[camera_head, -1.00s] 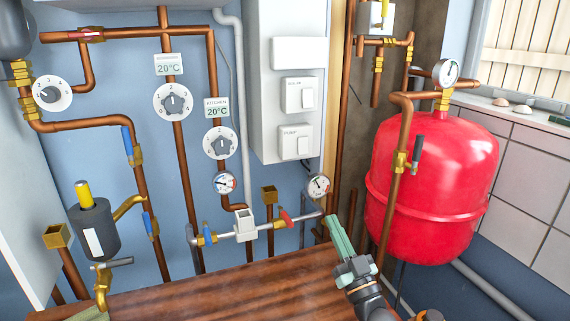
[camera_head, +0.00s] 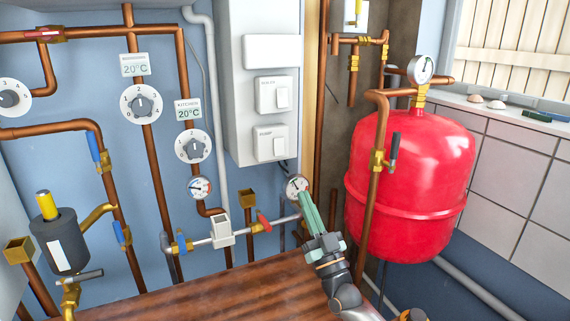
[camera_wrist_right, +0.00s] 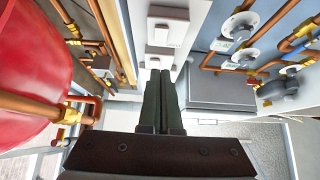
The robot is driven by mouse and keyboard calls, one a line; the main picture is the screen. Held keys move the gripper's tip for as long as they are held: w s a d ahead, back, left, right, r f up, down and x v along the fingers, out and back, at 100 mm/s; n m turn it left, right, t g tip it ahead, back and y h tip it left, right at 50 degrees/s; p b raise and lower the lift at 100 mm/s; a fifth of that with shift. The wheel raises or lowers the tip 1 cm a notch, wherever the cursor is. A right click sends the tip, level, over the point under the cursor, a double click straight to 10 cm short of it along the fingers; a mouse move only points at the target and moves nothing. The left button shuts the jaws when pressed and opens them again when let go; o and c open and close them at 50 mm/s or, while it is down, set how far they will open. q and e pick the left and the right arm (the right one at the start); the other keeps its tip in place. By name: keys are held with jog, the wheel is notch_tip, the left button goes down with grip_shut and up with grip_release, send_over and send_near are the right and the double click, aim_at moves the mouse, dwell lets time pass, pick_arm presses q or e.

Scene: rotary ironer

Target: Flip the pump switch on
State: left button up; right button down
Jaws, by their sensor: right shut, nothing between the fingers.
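The pump switch (camera_head: 271,143) is the lower white rocker plate on the white control box (camera_head: 233,88) in the head view. Its label reads PUMP; I cannot tell its on or off position. A similar switch labelled BOILER (camera_head: 274,95) sits above it. My right gripper (camera_head: 307,199) is shut and empty, its green fingers pointing up, below and right of the pump switch and apart from it. In the right wrist view the closed fingers (camera_wrist_right: 161,80) point toward the box, with a white switch plate (camera_wrist_right: 158,57) just beyond their tips. My left gripper is not in view.
A round gauge (camera_head: 297,187) is close to my right fingertips. A red tank (camera_head: 412,180) with a copper pipe (camera_head: 374,200) stands to the right. Valves and a manifold (camera_head: 222,234) lie left of the gripper. A wooden surface (camera_head: 220,290) is below.

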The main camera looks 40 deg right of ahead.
aim_at(280, 149)
jog(key=b+x, duration=0.1)
jog(key=x, duration=0.2)
jog(key=w+f+b+x, duration=0.1)
jog(key=x, duration=0.3)
jog(key=f+b+x, duration=0.1)
jog(key=x, duration=0.3)
jog(key=shift+w+d, duration=0.25)
jog(key=shift+w, duration=0.25)
jog(key=shift+w+d+r, duration=0.1)
jog(key=shift+w+r, duration=0.05)
jog(key=shift+w, duration=0.05)
